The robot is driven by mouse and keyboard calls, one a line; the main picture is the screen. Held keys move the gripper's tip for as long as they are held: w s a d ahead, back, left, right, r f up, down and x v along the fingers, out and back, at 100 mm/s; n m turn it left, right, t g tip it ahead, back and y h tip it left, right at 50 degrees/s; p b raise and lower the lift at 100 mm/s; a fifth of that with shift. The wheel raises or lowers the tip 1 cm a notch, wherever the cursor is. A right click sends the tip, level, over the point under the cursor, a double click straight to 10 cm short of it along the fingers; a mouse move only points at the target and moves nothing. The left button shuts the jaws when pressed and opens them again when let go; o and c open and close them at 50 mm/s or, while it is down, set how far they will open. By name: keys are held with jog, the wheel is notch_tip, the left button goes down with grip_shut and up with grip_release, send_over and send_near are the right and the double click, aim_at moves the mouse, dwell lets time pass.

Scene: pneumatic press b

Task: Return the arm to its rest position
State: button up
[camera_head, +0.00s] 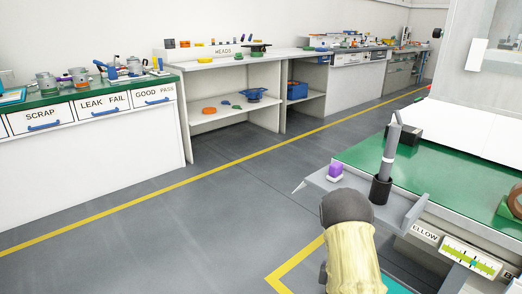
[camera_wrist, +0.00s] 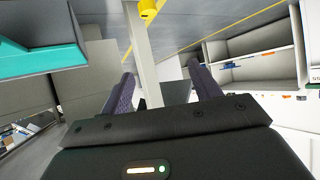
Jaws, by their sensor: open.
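My arm shows in the head view as a cream-sleeved link with a dark grey rounded joint, at the bottom centre-right in front of the green-topped bench (camera_head: 365,152). My gripper (camera_wrist: 162,82) shows in the wrist view. Its two dark ridged fingers stand apart, with nothing seen held between them. A grey post (camera_wrist: 143,60) shows between the fingers, beyond or beside them; I cannot tell how far. My gripper cannot be made out in the head view.
A grey tray (camera_head: 402,200) on the bench's near side holds a purple-and-white block (camera_head: 336,171) and a black cup (camera_head: 380,190) with a grey pen-like tool. A drawer counter (camera_head: 90,150) and open shelves (camera_head: 235,122) line the wall. Grey floor between is clear.

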jog(key=s+a+r+n+g+y+p, duration=0.1)
jog(key=s+a+r+g+p, duration=0.2)
jog(key=s+r, duration=0.65)
jog(key=s+a+r+n+g+y+p, duration=0.1)
jog(key=s+a+r+g+p, duration=0.25)
jog(key=s+r, duration=0.55)
jog(key=s+a+r+n+g+y+p, duration=0.1)
jog(key=s+a+r+g+p, duration=0.2)
jog(key=s+r, duration=0.65)
notch_tip(320, 180, up, 38)
jog(key=w+p, duration=0.2)
jog(key=p, duration=3.5)
jog(key=shift+a+t, duration=0.3)
jog(key=shift+t, duration=0.05)
jog(key=shift+w, duration=0.1)
